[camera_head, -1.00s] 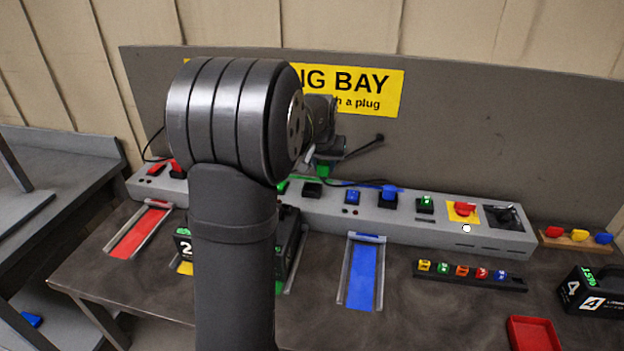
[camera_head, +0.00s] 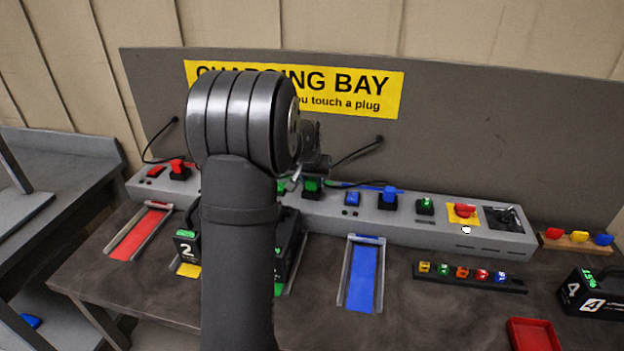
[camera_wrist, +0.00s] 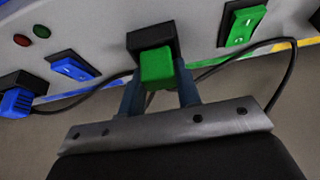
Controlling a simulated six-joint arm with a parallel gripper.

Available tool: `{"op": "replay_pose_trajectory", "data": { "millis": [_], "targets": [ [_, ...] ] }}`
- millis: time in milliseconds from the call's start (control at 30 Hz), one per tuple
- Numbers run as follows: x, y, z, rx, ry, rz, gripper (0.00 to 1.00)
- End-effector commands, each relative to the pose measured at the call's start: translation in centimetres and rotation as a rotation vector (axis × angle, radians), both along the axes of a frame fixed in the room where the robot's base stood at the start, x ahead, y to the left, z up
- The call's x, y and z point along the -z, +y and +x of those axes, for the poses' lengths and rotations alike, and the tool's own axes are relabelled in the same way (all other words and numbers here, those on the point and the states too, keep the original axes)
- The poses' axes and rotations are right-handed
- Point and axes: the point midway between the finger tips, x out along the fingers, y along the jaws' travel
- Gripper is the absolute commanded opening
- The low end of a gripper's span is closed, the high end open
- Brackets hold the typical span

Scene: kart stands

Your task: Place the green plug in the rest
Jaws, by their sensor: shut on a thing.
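The green plug (camera_head: 313,184) is at its black rest (camera_wrist: 139,39) on the grey charging console. In the wrist view the plug (camera_wrist: 157,69) overlaps the rest's face and appears to meet it; I cannot tell how deep it sits. My gripper (camera_wrist: 160,88) is shut on the plug, one finger on each side. In the head view the gripper is partly hidden by my own arm.
A red plug (camera_head: 178,166) is at the left. Dark cables run behind the console. A red stop knob (camera_head: 463,211) is farther right.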

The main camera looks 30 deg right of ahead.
Motion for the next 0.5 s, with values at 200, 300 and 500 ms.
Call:
{"op": "replay_pose_trajectory", "data": {
  "millis": [200,300,500],
  "targets": [
    [0.12,0.0,-0.02,0.0,0.001,0.001,0.52],
    [0.11,0.01,-0.02,0.0,0.001,0.001,0.52],
    [-0.44,0.02,-0.02,0.0,-0.001,-0.001,0.52]
  ]
}}
